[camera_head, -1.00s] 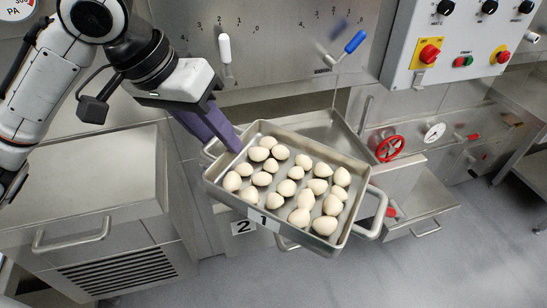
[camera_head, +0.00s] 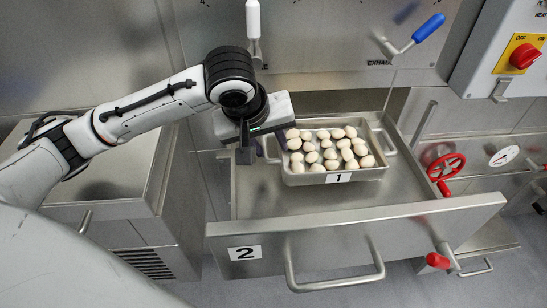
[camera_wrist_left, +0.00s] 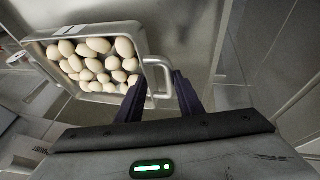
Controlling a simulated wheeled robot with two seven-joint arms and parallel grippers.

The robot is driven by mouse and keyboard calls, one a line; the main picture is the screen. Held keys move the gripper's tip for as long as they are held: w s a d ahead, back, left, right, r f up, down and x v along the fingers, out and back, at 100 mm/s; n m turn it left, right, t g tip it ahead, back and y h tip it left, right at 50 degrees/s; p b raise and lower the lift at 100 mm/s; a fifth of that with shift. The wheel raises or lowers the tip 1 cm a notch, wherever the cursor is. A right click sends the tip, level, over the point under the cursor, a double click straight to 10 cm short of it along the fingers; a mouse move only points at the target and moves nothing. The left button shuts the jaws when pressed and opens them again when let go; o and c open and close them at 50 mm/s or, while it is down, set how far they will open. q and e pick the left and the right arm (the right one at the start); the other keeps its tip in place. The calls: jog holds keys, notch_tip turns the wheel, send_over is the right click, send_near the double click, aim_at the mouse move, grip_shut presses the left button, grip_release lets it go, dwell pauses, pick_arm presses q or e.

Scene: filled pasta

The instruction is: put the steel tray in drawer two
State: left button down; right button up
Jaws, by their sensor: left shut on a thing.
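The steel tray (camera_head: 375,175) is full of pale filled pasta pieces and bears a label "1". It is inside the open drawer two (camera_head: 300,203), toward its back, and looks roughly level; I cannot tell whether it rests on the drawer floor. My left gripper (camera_head: 262,148) is at the tray's left end. In the left wrist view the tray (camera_wrist_left: 52,38) lies ahead, and the gripper's dark fingers (camera_wrist_left: 155,98) are shut on its side handle. The fingertips are mostly hidden in the head view. My right gripper is not in view.
Drawer two has a front label "2" (camera_head: 244,253) and a bar handle (camera_head: 335,285). A red handwheel (camera_head: 445,167) and red-knobbed levers stand to the right. A blue-handled lever (camera_head: 428,28) and a white-handled lever (camera_head: 253,20) are on the panel above. The drawer's front floor is clear.

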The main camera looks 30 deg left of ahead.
aim_at(267, 153)
pick_arm(q)
notch_tip(267, 153, down, 4)
jog(key=shift+r, duration=0.1)
jog(key=c, duration=1.2)
grip_release()
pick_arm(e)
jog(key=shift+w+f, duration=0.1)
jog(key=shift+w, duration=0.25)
pick_arm(q)
jog(key=shift+s+r, duration=0.15)
jog(key=shift+r, duration=0.25)
jog(key=p+v, duration=0.2)
jog(key=v, duration=0.9)
jog(key=shift+r, duration=0.1)
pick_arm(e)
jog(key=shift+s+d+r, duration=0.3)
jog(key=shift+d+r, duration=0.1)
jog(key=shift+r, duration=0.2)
